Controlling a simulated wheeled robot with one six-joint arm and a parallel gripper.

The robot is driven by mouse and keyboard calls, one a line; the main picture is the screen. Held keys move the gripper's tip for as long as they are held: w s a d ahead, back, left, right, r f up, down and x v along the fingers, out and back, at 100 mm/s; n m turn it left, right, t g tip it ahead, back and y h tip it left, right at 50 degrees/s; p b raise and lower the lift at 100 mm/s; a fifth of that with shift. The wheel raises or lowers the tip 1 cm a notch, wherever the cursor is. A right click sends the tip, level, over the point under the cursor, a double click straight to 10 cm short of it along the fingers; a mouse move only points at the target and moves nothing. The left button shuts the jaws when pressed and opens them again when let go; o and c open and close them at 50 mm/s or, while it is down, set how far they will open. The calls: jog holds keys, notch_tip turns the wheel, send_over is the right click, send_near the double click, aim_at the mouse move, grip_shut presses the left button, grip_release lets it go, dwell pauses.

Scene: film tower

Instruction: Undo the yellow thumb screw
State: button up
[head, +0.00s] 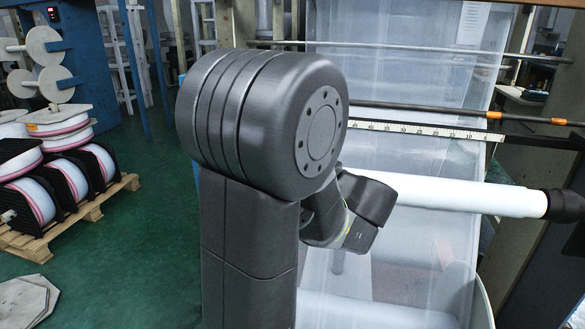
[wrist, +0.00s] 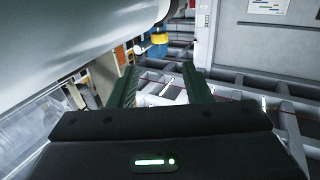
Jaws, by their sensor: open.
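My gripper (wrist: 160,68) shows in the wrist view with its two dark green fingers apart and nothing between them. A small yellow part (wrist: 159,38) with blue below it shows beyond the fingertips, just under the end of a white roller. It is too small to tell whether it is the yellow thumb screw. It is apart from my gripper. In the head view no yellow thumb screw can be made out, and my own arm hides the gripper's fingers.
A white roller (head: 455,193) with a black end crosses the head view at right; it also fills the upper left of the wrist view (wrist: 80,45). A ruler bar (head: 440,131) and a dark rod with orange bands lie above it. Wrapped reels (head: 32,200) stand on a pallet at left.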

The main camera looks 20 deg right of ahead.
jog(key=shift+s+d, duration=0.2)
jog(key=shift+s, duration=0.15)
